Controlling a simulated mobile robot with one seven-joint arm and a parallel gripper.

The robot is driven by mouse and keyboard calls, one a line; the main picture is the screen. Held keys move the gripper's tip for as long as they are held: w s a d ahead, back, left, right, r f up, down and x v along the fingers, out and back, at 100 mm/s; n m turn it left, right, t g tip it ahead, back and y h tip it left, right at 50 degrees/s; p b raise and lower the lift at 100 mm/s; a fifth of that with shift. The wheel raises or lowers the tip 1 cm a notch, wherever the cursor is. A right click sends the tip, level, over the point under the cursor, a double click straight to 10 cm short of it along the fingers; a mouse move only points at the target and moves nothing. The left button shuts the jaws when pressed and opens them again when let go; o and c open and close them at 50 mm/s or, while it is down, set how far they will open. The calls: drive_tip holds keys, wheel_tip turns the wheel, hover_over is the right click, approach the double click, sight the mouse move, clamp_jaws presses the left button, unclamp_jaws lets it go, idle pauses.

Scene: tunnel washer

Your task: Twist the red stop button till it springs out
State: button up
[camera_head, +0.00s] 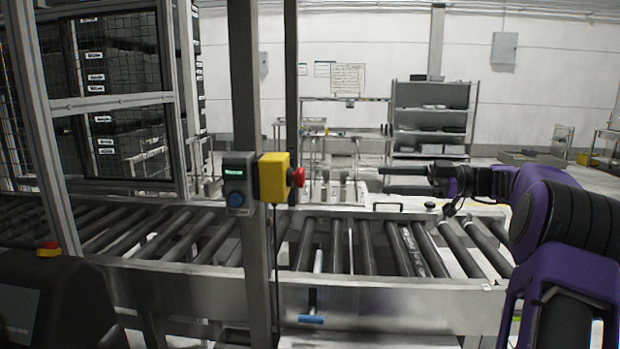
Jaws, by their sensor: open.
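The red stop button (298,177) sticks out from the right side of a yellow box (273,177). The box is fixed to a grey upright post (245,100) in front of the roller conveyor. My gripper (382,180) comes in from the right, with its two dark fingers pointing left toward the button. It is open and empty, with a clear gap between its fingertips and the button. Whether the button is pressed in or out is too small to tell.
A grey control box (238,180) with a green display and blue button sits left of the yellow box. The roller conveyor (365,290) runs across below. A mesh frame (110,104) stands at left; shelves (432,118) stand far behind. The air between gripper and button looks free.

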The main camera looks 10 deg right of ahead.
sight(302, 177)
drive_tip(key=p+x, duration=0.1)
drive_tip(key=x, duration=1.6)
drive_tip(key=shift+a, duration=0.1)
clamp_jaws()
